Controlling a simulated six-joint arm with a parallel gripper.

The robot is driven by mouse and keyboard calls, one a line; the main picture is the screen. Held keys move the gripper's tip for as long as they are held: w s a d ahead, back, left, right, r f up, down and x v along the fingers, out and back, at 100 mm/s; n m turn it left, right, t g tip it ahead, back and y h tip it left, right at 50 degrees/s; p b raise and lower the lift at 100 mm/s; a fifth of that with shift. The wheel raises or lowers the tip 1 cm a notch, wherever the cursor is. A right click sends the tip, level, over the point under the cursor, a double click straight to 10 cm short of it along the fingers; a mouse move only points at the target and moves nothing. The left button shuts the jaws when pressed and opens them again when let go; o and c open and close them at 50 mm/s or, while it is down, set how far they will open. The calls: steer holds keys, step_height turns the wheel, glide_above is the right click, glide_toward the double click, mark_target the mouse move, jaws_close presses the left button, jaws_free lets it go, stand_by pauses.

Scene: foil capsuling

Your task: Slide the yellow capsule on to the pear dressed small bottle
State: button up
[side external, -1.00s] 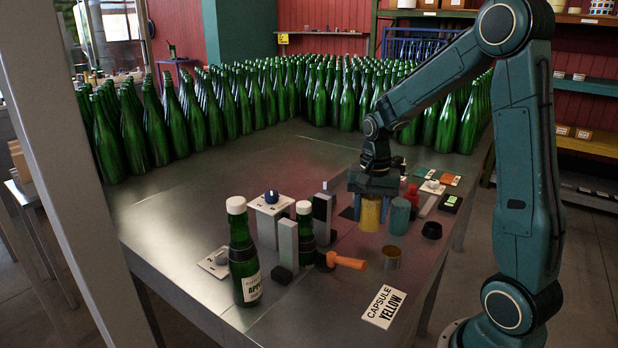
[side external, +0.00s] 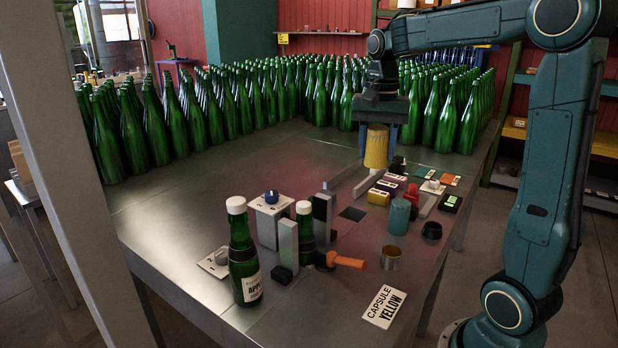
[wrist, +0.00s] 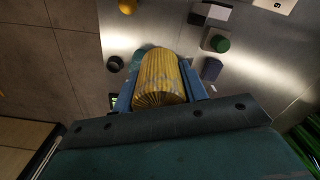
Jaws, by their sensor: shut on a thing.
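The yellow capsule (side external: 376,147), a ribbed cylinder, is held upright between the fingers of my gripper (side external: 378,135), well above the table. In the wrist view the capsule (wrist: 160,76) sits between the two blue fingers (wrist: 160,92). One small green bottle (side external: 244,258) with a white top stands at the front; its label seems to read as apple. A second small bottle (side external: 305,238) with a white top stands behind it to the right, partly hidden by a grey upright block. Its label is hidden, so I cannot confirm pear. My gripper is behind and right of both bottles.
A grey upright block (side external: 288,243), a white box with a blue knob (side external: 271,218) and an orange-handled tool (side external: 346,262) crowd the bottles. A teal cylinder (side external: 399,217), a brass cup (side external: 391,257) and a "CAPSULE YELLOW" card (side external: 384,306) lie right. Many green bottles (side external: 240,105) fill the back.

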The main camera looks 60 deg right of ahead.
steer(key=shift+w+a, duration=0.1)
stand_by(0.6)
steer(key=n, duration=0.6)
glide_toward(306, 217)
steer(key=shift+w+d+f, duration=0.35)
steer(key=shift+w+d, duration=0.05)
steer(key=shift+d, duration=0.15)
steer(key=shift+f, duration=0.25)
steer(key=shift+f, duration=4.8)
steer(key=shift+f, duration=0.1)
steer(key=o, duration=1)
